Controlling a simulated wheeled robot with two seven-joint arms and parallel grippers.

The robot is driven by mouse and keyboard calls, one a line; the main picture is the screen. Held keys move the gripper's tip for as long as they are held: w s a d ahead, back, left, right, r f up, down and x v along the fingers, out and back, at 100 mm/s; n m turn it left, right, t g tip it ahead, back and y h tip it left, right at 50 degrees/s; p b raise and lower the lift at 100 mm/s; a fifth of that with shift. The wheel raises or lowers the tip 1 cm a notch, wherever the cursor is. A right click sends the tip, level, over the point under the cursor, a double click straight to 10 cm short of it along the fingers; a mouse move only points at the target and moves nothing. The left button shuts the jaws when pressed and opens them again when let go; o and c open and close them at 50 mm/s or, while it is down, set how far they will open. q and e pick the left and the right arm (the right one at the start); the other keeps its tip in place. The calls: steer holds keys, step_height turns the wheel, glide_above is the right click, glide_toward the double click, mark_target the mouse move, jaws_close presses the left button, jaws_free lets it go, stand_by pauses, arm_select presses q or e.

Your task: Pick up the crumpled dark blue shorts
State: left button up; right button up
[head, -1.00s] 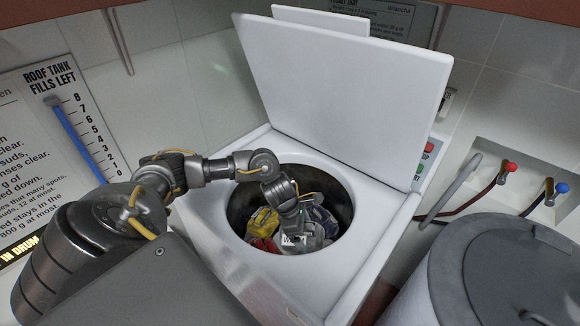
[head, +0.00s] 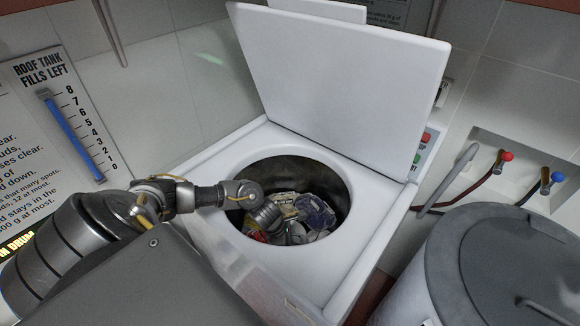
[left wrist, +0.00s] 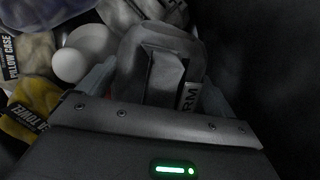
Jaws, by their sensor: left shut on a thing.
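My left gripper (head: 287,234) is down inside the washer drum, among the laundry. In the left wrist view the gripper (left wrist: 158,82) is shut on a grey-looking cloth (left wrist: 160,42) that carries a partly hidden label ending in "RM". A blue-purple cloth (head: 316,208) lies crumpled at the drum's right side, apart from the fingers. A bluish cloth also shows at the top left of the left wrist view (left wrist: 70,8). My right gripper is not in view.
The washer (head: 212,196) has a round opening and its lid (head: 345,90) stands raised behind. In the drum are a pillow case (left wrist: 36,58), a yellow towel (left wrist: 32,110) and a white round thing (left wrist: 82,56). A grey lidded bin (head: 480,265) stands at right.

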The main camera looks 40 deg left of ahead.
arm_select(q)
step_height(320, 180, down, 4)
steer(key=shift+f, duration=0.1)
stand_by(0.4)
steer(key=shift+f+b, duration=0.6)
steer(key=o, duration=0.8)
steer(key=shift+r, duration=0.1)
